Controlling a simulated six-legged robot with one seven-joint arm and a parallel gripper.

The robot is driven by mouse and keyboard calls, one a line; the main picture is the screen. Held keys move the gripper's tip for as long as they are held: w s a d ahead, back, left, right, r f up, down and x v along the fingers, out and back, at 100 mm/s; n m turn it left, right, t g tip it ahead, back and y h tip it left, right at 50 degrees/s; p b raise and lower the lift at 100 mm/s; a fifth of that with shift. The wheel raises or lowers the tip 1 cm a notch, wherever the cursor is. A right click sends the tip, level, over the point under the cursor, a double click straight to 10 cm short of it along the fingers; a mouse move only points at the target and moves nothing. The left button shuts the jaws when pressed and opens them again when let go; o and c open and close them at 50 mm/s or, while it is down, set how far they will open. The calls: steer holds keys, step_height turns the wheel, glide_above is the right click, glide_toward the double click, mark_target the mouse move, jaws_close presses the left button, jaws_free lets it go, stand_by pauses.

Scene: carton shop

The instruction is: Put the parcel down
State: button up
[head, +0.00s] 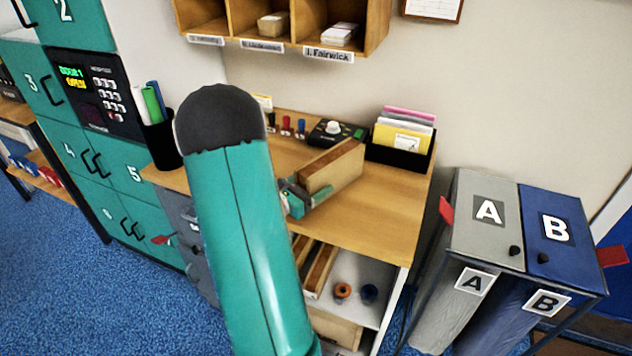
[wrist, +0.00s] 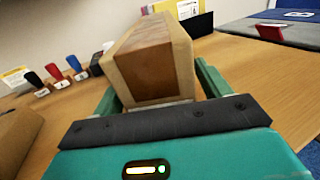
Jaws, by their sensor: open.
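The parcel (head: 335,165) is a tan, box-shaped carton with a brown face. It stands on the wooden desk (head: 371,216). In the wrist view the parcel (wrist: 152,62) sits between the two green fingers of my gripper (wrist: 158,90), its near end close to the dark palm edge. The jaws are open around it. In the head view my gripper (head: 298,198) is at the parcel's near left end, and my arm hides part of the desk to the left. Whether either finger touches the parcel I cannot tell.
A black file holder (head: 400,153) with coloured folders stands behind the parcel. Several stamps (head: 287,125) and a dark device (head: 337,132) are at the desk's back. Bins A (head: 489,212) and B (head: 549,225) stand right. The desk's front right is clear.

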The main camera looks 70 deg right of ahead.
steer(key=v, duration=1)
steer(key=shift+w+a, duration=0.1)
steer(key=shift+a, duration=0.1)
steer(key=w+a+r+m+t+y, duration=0.2)
steer(key=a+r+m+t+y, duration=0.2)
steer(key=a, duration=1)
steer(key=w+a+r+m+t+y, duration=0.3)
steer(key=a+r+m+t+y, duration=0.1)
steer(key=a, duration=1)
steer(key=w+a+r+m+t+y, duration=0.2)
steer(key=a+r+m+t+y, duration=0.2)
steer(key=a, duration=1)
step_height(320, 180, up, 3)
steer(key=t+y, duration=0.2)
steer(key=y, duration=0.1)
steer(key=shift+w+y, duration=0.4)
